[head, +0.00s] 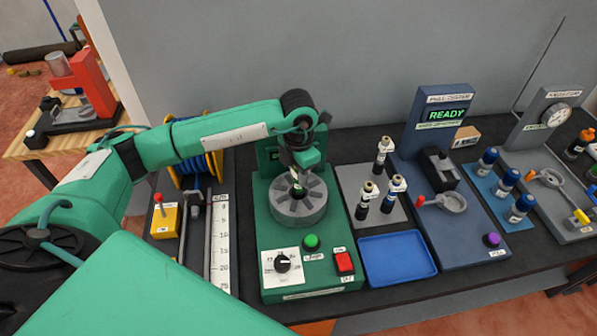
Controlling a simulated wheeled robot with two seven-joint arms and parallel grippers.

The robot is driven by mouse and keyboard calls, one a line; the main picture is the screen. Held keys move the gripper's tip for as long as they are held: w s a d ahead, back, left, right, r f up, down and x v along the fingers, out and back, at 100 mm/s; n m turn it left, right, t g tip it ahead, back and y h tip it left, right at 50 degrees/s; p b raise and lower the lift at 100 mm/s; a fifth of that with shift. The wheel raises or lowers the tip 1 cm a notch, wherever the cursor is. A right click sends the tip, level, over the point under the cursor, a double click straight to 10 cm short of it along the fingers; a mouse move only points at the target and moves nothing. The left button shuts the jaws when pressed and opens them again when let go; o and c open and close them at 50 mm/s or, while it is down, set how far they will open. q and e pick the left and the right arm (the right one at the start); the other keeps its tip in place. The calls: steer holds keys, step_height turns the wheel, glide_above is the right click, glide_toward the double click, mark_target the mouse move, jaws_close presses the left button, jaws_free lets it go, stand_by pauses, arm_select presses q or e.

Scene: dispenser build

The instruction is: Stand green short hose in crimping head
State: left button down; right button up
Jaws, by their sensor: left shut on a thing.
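The crimping head (300,206) is a grey segmented ring on the green crimping machine (270,235), in the middle of the head view. My left gripper (298,182) points down right over its centre and is shut on a small, dark, narrow piece. This piece is mostly hidden by the fingers, and its green marking cannot be made out. Its lower end is at the opening of the ring; how deep it sits I cannot tell. My right gripper is not in view.
Several dark fittings stand on a grey plate (352,180) right of the crimping machine. A blue tray (398,259) is empty. The pull tester (455,225) stands farther right. A ruler (220,245) and yellow block (164,221) are at left.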

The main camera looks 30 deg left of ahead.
arm_select(q)
steer(key=c, duration=1.5)
jaws_free()
steer(key=shift+o, duration=0.2)
steer(key=shift+r+p, duration=2.45)
steer(key=shift+r, duration=3.05)
steer(key=shift+s+f, duration=0.1)
